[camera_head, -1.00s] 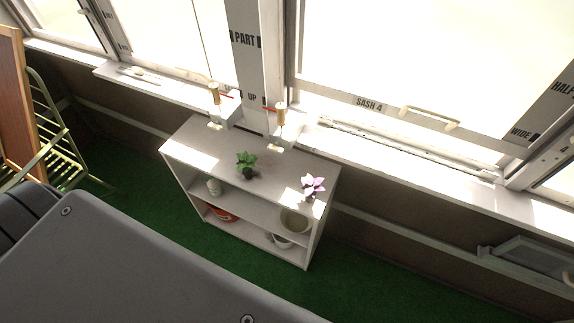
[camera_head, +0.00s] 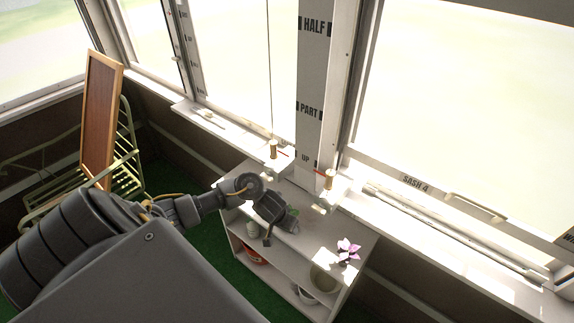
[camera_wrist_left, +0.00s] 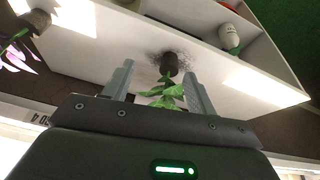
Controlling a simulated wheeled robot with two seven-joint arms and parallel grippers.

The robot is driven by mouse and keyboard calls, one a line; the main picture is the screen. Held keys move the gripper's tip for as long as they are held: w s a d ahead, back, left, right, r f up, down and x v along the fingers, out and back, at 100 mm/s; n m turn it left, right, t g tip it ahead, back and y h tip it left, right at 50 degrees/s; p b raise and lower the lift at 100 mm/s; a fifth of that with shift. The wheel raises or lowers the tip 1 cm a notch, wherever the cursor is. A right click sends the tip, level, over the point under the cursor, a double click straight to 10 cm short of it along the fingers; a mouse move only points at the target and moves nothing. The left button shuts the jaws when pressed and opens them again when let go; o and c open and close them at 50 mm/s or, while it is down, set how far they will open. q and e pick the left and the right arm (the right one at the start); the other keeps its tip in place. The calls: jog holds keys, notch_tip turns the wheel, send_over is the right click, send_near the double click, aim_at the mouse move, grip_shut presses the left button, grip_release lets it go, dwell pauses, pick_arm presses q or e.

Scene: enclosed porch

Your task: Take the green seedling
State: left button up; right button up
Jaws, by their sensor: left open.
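My right gripper is in neither view.
A pink-purple flower (camera_head: 347,250) stands on the shelf top to the right; it also shows in the left wrist view (camera_wrist_left: 14,50). Pots and a red item sit on lower shelves. The window sill with brass-topped fittings (camera_head: 329,180) runs behind.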

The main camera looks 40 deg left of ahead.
pick_arm(q)
jog(key=w+b, duration=0.1)
jog(key=w+a+f, duration=0.1)
jog(key=w+a+b, duration=0.1)
jog(key=shift+f+t+y+b, duration=0.3)
jog(key=shift+f+b, duration=0.05)
jog(key=shift+f, duration=0.05)
jog(key=x, duration=0.2)
jog(key=b+x, duration=0.1)
jog(key=x, duration=0.2)
jog(key=shift+a+b, duration=0.25)
jog(key=shift+b, duration=0.05)
jog(key=shift+c, duration=0.3)
jog(key=c, duration=0.8)
jog(key=shift+r, duration=0.1)
